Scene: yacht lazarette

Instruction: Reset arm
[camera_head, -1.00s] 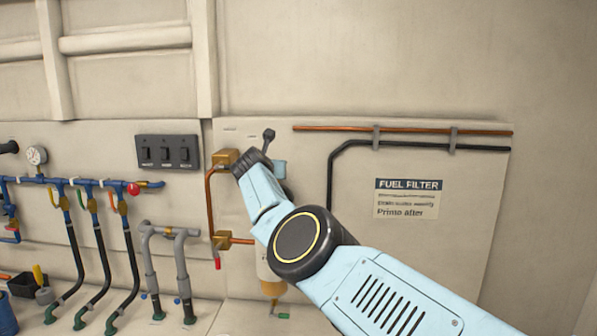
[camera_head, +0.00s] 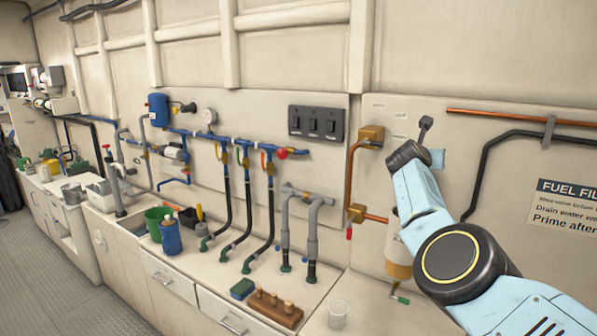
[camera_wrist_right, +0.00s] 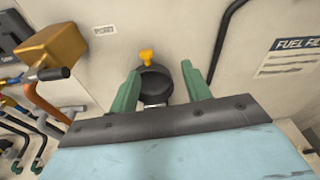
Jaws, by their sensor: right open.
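My right arm (camera_head: 460,262) comes in from the lower right in the head view and reaches up in front of the fuel filter (camera_head: 398,255). Its wrist hides the right gripper's fingers there. In the right wrist view the right gripper (camera_wrist_right: 161,84) is open, its two green fingers spread apart. A round black part (camera_wrist_right: 154,80) with a yellow knob (camera_wrist_right: 147,57) shows between the fingers. I cannot tell whether they touch it. No object is held. My left gripper is not in view.
A brass block (camera_head: 371,135) with copper pipe is close left of my wrist. A black switch panel (camera_head: 316,123), blue manifold and hoses are farther left.

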